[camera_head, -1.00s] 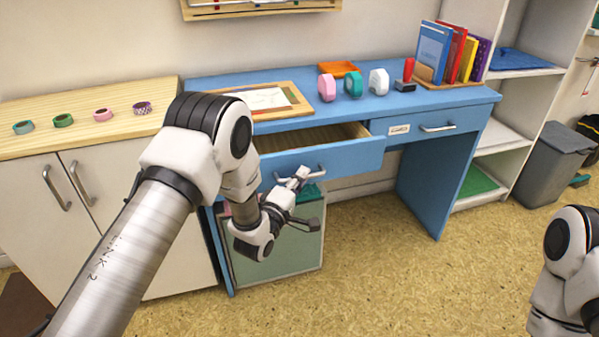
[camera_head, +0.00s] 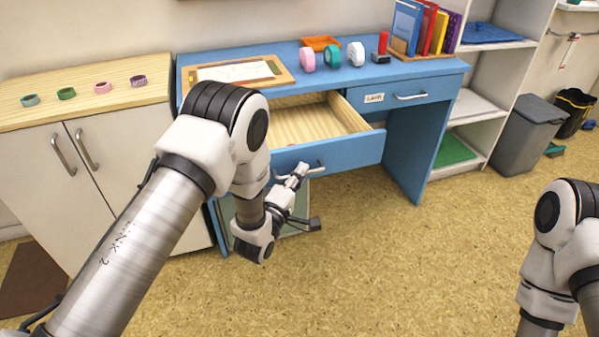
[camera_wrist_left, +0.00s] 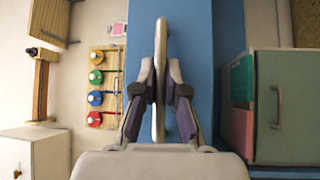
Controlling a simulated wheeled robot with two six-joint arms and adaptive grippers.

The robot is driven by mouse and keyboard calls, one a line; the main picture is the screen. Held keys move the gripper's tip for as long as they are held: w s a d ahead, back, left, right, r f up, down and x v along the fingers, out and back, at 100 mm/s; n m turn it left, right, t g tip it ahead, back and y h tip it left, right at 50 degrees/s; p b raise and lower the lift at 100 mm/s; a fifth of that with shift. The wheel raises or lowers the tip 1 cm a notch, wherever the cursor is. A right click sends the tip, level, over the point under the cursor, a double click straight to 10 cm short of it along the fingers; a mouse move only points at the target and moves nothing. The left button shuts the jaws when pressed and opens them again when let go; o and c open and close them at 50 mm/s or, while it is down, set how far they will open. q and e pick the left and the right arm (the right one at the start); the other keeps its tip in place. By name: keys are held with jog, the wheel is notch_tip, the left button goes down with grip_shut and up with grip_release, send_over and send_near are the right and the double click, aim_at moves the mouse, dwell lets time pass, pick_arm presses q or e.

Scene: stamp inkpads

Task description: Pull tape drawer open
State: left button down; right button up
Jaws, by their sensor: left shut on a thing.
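The left drawer (camera_head: 345,152) of the blue desk stands well open. Its light wooden inside shows, with a small red thing at the bottom, partly hidden by the drawer front. My left gripper (camera_head: 298,172) is shut on the drawer's metal handle (camera_head: 318,166). In the left wrist view the fingers (camera_wrist_left: 160,88) close around the upright-looking handle bar (camera_wrist_left: 160,45), with the blue drawer front (camera_wrist_left: 187,30) beside it. My right arm shows at the right edge, but its gripper is out of view.
The blue desk (camera_head: 290,50) has a shut right drawer (camera_head: 400,95) with a label. A wooden cabinet (camera_head: 90,85) with several tape rolls stands left. A shelf (camera_head: 480,110) and grey bin (camera_head: 525,135) stand right. The floor in front is clear.

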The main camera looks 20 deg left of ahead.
pick_arm(q)
jog(key=c, duration=1.2)
grip_release()
jog(key=v, duration=0.7)
jog(key=shift+s, duration=0.25)
jog(key=shift+a+f, duration=0.1)
jog(key=shift+f, duration=0.1)
